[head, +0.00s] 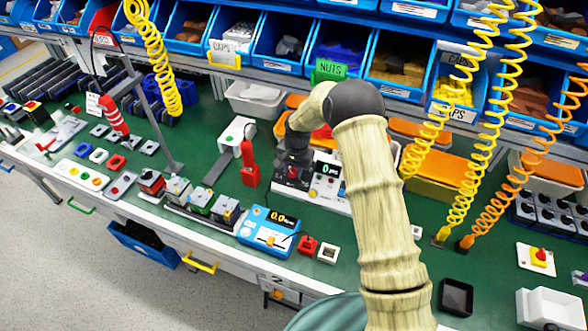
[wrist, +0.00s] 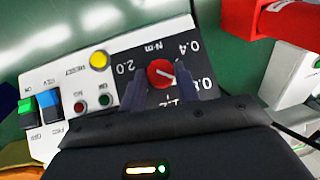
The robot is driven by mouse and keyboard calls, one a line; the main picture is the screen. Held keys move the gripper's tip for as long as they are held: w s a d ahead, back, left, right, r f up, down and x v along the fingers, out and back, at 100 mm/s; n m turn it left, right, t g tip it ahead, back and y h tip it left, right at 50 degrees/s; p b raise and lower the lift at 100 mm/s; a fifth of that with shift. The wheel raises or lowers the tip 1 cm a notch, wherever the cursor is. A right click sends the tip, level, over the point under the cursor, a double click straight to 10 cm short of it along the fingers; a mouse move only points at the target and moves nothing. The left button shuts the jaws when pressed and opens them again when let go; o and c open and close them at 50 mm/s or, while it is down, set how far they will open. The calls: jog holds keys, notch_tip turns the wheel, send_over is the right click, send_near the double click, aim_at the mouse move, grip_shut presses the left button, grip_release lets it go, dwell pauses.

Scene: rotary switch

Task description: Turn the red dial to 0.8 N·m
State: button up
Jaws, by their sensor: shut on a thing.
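The red dial (wrist: 159,73) sits on a black scale plate of a white control panel in the wrist view. Its white mark points right and slightly down, roughly toward the partly hidden 0.8 label, but I cannot read it exactly. The labels 2.0, 0.4 and N·m are upside down there. My gripper (wrist: 168,88) has one finger on each side of the dial and is shut on it.
The panel has a yellow button (wrist: 99,60), a blue rocker switch (wrist: 48,103) and a green one (wrist: 26,106). A red tool (head: 249,165) stands close left of my gripper. A blue meter (head: 267,233) is in front. Parts bins line the back.

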aim_at(291, 175)
jog(key=shift+a+n+g+h, duration=0.15)
jog(key=shift+n+g+h, duration=0.15)
jog(key=shift+n+h, duration=0.25)
jog(key=shift+f, duration=0.1)
jog(key=o, duration=1)
jog(key=shift+c, duration=0.2)
notch_tip(291, 175, up, 18)
jog(key=b, duration=0.2)
jog(key=shift+s+f+b, duration=0.25)
jog(key=shift+s+b, duration=0.05)
jog(key=shift+a, duration=0.1)
